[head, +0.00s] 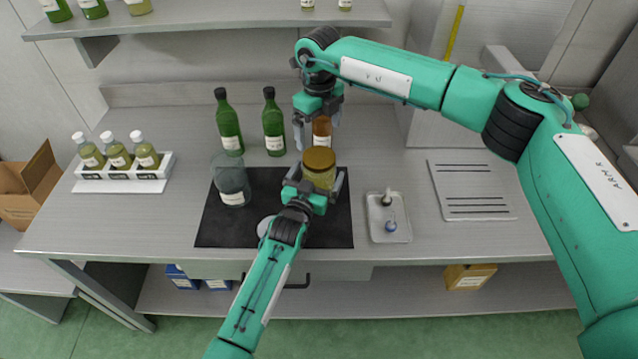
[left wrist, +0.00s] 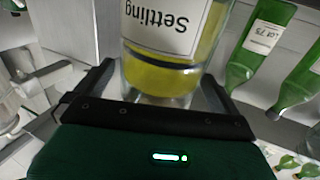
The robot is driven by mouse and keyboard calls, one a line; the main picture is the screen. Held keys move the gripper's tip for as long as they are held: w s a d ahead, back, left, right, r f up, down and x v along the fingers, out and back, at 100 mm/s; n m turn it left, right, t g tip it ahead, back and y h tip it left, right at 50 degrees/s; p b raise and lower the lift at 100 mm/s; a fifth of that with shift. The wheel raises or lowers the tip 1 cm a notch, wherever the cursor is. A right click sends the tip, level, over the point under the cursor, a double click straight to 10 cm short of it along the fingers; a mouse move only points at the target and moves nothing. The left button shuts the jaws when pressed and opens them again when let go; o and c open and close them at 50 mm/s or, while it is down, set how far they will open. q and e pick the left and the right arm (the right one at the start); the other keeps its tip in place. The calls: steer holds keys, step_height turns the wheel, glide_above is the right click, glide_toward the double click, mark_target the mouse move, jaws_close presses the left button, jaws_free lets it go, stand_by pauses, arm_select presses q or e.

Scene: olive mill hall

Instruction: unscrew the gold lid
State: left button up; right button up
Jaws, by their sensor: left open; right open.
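A glass jar of yellow oil with a gold lid (head: 319,157) stands upright on the dark mat (head: 222,226). In the left wrist view the jar (left wrist: 165,75) appears upside down, with a "Settling" label. My left gripper (head: 318,188) reaches in from the front, its open fingers on either side of the jar's body; I cannot tell whether they touch it. My right gripper (head: 317,120) is open and points down, above and behind the gold lid, apart from it. The lid's top is clear in the head view.
A greyish glass jar (head: 231,182) stands left on the mat. Two green bottles (head: 229,125) and an amber bottle (head: 322,131) stand behind. A rack of small bottles (head: 122,172) is at left; a small tray (head: 389,228) and a slotted plate (head: 470,190) are at right.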

mark_target(319, 156)
arm_select(q)
steer(key=shift+w+d, duration=0.2)
steer(key=shift+w, duration=0.25)
steer(key=c, duration=1.9)
arm_select(e)
steer(key=m, duration=0.5)
steer(key=shift+s+a, duration=0.1)
steer(key=m, duration=0.4)
steer(key=shift+m, duration=0.3)
steer(key=m, duration=0.4)
steer(key=shift+m, duration=0.4)
steer(key=m, duration=0.3)
steer(key=shift+m, duration=0.3)
steer(key=shift+f, duration=4.05)
